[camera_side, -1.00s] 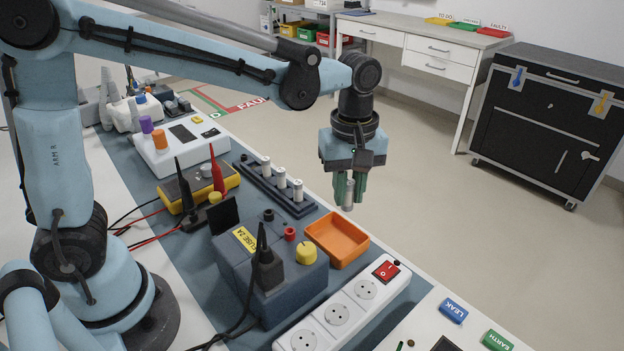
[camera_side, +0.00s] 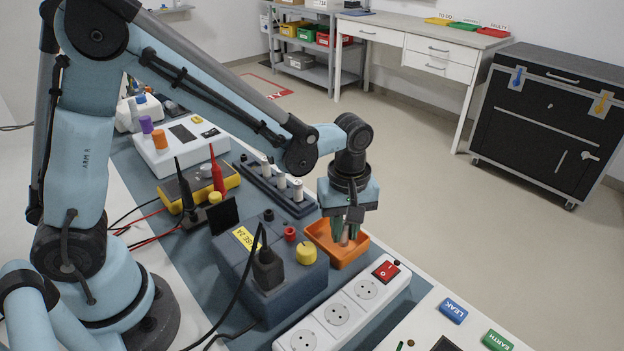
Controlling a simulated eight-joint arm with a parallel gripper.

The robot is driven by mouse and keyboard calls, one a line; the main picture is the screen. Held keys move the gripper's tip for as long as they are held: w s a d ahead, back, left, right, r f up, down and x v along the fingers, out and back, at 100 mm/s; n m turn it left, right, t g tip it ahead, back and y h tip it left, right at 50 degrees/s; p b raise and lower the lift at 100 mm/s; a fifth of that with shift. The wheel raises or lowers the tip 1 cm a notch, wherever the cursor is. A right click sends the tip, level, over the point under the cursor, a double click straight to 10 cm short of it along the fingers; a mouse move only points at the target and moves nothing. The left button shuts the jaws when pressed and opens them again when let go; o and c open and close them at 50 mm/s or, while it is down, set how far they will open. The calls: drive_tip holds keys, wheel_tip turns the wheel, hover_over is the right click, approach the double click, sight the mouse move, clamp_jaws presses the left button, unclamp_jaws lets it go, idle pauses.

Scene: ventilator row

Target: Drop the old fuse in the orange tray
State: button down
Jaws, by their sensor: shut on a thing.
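The orange tray (camera_side: 351,252) sits on the blue-grey mat, beside the grey fuse box and behind the power strip. My gripper (camera_side: 344,234) is over the tray, pointing down, with its green fingers at or just inside the rim. It is shut on the old fuse (camera_side: 345,240), a small pale cylinder held roughly upright. The fingers hide part of the fuse. I cannot tell whether its lower end touches the tray floor.
A dark rack (camera_side: 275,188) with several white fuses stands just behind the tray. The grey fuse box (camera_side: 268,275) with knobs and a black plug is at its left. The white power strip (camera_side: 345,312) lies in front. A yellow multimeter (camera_side: 197,187) is farther left.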

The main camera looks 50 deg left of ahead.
drive_tip(key=shift+f, duration=0.1)
drive_tip(key=c, duration=0.9)
unclamp_jaws()
wheel_tip(320, 180, up, 12)
drive_tip(key=shift+s+a+f+m+t, duration=0.15)
drive_tip(key=shift+s+a+m+t, duration=1.05)
drive_tip(key=shift+s+a+m, duration=0.6)
drive_tip(key=shift+s+a+f+m+t, duration=0.15)
drive_tip(key=shift+s+a+m+t, duration=1)
drive_tip(key=shift+a+m, duration=0.8)
drive_tip(key=shift+s+a+f+m+t, duration=0.15)
drive_tip(key=shift+s+a+m+t, duration=1.2)
drive_tip(key=shift+m, duration=0.9)
